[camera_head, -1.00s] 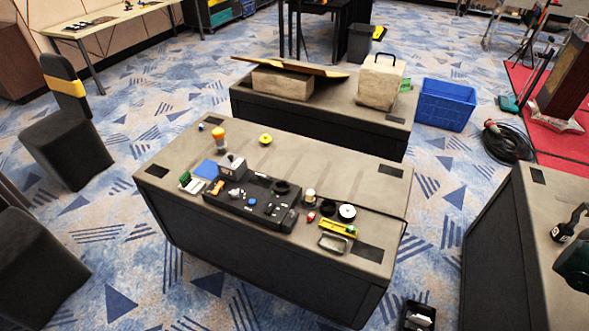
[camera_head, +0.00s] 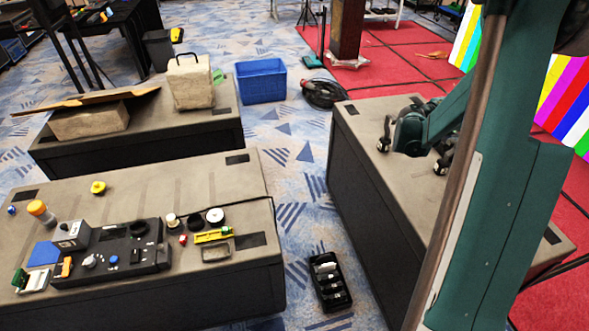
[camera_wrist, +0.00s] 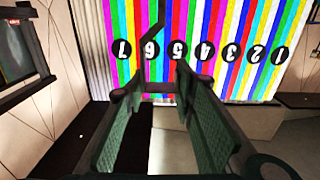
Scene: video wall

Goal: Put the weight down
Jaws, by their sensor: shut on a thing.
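My gripper (camera_head: 411,152) shows in the head view over the top of the right table (camera_head: 360,112), with its two dark fingers apart. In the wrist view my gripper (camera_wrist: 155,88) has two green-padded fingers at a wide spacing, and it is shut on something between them. A pale patch shows between the fingers there, but I cannot tell whether it is the held thing or background. The weight cannot be made out clearly in either view. I cannot tell whether it touches the table top.
A striped, numbered video wall (camera_wrist: 215,50) stands beyond my fingers, upside down in the wrist view. The front table (camera_head: 150,195) carries a black device (camera_head: 112,255) and small parts. A black tray (camera_head: 330,282) lies on the floor between tables. A blue crate (camera_head: 261,80) stands behind.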

